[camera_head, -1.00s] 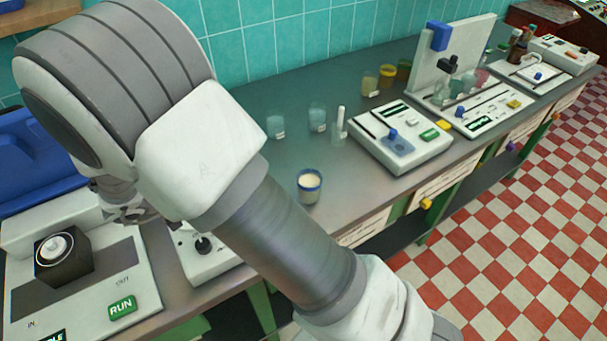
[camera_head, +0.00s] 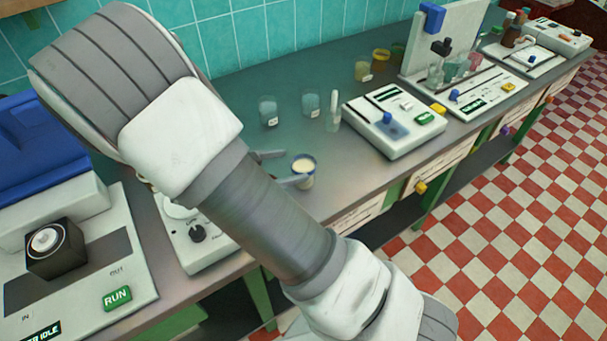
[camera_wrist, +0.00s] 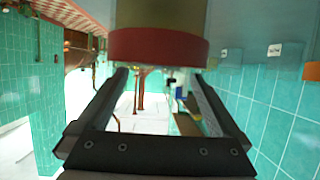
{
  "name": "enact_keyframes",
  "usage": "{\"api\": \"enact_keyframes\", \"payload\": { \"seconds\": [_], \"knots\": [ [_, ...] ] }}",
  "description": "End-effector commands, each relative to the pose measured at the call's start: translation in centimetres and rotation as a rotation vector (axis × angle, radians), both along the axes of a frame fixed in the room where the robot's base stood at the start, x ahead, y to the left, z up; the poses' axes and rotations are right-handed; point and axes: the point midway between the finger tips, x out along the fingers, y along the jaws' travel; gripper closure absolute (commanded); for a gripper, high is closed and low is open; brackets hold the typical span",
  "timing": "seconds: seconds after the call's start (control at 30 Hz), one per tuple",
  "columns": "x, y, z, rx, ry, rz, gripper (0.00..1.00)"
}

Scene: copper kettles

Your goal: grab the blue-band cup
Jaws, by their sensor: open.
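The blue-band cup (camera_head: 304,169), a small cup with pale contents and a blue rim band, stands upright near the front edge of the bench. My gripper (camera_head: 284,166) is open beside it on its left, with one finger overlapping the cup's near side in the head view. Contact cannot be told. In the wrist view, my open gripper (camera_wrist: 162,80) faces a close olive cylinder with a dark red band (camera_wrist: 158,48), cut off by the top edge. I cannot tell whether this is the same cup, since no blue band shows there.
Two blue-tinted labelled beakers (camera_head: 268,111) (camera_head: 311,102) and a slim glass vessel (camera_head: 333,112) stand behind the cup. A device with a blue knob (camera_head: 394,125) is to its right. A dial unit (camera_head: 188,225) and a RUN machine (camera_head: 80,275) are at left. Bench between is clear.

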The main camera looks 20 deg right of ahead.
Motion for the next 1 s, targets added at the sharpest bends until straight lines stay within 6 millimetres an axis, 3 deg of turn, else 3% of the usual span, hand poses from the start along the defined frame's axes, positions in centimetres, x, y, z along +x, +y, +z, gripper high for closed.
{"api": "enact_keyframes", "payload": {
  "seconds": [0.3, 0.6, 1.0],
  "knots": [
    [1.4, -4.1, -1.9, -0.001, 0.001, -0.003, 0.0],
    [1.5, -4.6, -2.0, 0.0, 0.001, -0.001, 0.0],
    [1.6, -4.5, -2.0, 0.0, 0.0, 0.0, 0.7]
  ]
}}
